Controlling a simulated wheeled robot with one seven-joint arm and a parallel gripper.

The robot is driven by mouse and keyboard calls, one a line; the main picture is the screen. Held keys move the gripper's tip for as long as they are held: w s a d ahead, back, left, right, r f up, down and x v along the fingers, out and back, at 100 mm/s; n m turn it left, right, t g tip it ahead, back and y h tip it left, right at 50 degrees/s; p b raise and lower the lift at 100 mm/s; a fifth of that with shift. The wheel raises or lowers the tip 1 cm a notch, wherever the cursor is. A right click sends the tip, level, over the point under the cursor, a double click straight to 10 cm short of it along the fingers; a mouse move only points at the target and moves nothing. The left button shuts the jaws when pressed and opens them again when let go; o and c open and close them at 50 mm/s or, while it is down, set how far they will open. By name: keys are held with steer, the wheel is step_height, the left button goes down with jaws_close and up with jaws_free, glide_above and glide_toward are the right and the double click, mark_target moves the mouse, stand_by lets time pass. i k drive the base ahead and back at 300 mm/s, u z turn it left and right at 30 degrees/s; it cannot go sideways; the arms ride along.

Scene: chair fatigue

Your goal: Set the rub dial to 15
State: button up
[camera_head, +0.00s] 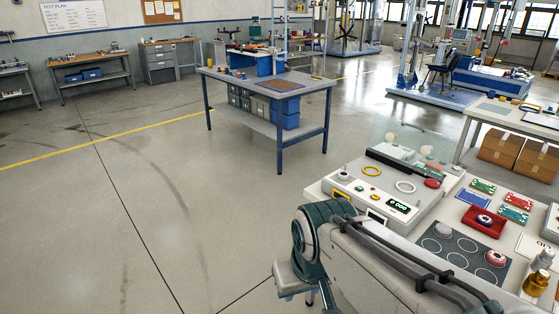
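A white bench-top machine (425,209) stands on the bench at the right, behind my arm. A dark round knob with a pale base (344,176) sits at its left end, and a small dark display with green digits (398,206) is on its front. The digits are too small to read surely. I cannot tell which control is the rub dial or what it is set to; my arm hides part of the front. My arm crosses the lower right, its green joint in front of the machine. My gripper's fingers do not show.
The bench also holds a dark mat with circles (462,252), a red tray (484,221), several coloured cards and a gold bottle (536,283). A blue-legged table (268,84) stands farther back. Cardboard boxes (499,149) sit under a right-hand table. The left floor is clear.

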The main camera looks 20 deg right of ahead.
mark_target(344, 176)
steer(key=u, duration=0.25)
steer(key=i, duration=0.9)
steer(key=z, duration=0.6)
steer(key=i, duration=0.75)
steer(key=z, duration=0.7)
